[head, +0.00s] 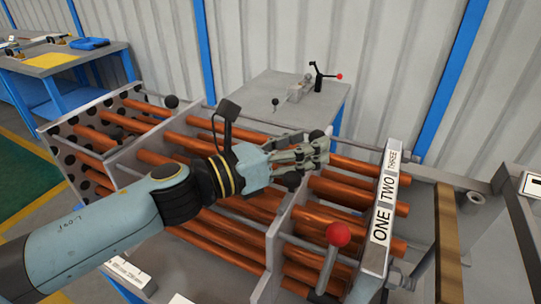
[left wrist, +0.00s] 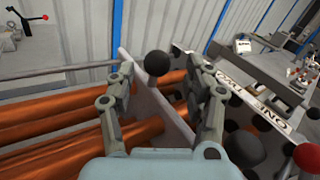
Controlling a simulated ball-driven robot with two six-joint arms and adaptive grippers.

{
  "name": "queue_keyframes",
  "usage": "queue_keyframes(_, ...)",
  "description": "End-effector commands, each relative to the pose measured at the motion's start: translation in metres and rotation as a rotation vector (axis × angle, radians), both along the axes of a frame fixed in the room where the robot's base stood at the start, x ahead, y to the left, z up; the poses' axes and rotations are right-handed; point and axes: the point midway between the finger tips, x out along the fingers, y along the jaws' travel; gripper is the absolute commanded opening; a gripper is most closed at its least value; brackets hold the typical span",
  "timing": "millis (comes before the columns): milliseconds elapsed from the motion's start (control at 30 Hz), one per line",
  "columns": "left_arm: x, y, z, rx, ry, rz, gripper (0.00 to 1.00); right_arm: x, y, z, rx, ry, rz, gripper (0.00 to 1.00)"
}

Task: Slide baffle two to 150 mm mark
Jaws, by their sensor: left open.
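One baffle plate (head: 283,238) stands below my left gripper (head: 318,152); another plate (head: 125,162) stands farther left. I cannot tell from markings which is baffle two. A black ball knob (left wrist: 156,63) sits at the top of the nearer plate (left wrist: 150,100) in the left wrist view. My left gripper (left wrist: 166,72) is open, with its fingers on either side of this knob; contact cannot be told. A bar labelled ONE, TWO, THREE (head: 383,215) is at right. No 150 mm mark is readable. My right gripper is not in view.
A red-knobbed lever (head: 338,234) rises in front of the labelled bar. A perforated plate (head: 72,150) closes the left end. A grey table (head: 262,92) with a clamp stands behind, before the corrugated wall. A blue workbench (head: 60,70) is at far left.

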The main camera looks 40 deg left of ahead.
Motion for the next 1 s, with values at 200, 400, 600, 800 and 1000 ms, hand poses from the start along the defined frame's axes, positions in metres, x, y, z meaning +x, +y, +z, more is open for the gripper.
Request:
queue_keyframes(200,-0.033,0.011,-0.002,0.001,0.006,-0.002,0.53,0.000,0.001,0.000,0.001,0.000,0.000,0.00)
queue_keyframes(400,-0.056,0.019,-0.002,0.000,0.006,-0.002,0.53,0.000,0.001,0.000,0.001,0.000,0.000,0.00)
queue_keyframes(600,-0.072,0.024,-0.002,0.001,0.005,-0.004,0.53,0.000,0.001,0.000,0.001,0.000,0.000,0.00)
queue_keyframes(800,-0.079,0.027,-0.001,0.000,0.004,-0.001,0.53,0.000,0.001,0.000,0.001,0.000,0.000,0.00)
queue_keyframes(1000,-0.080,0.027,-0.001,0.000,0.003,-0.001,0.53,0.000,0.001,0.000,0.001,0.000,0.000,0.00)
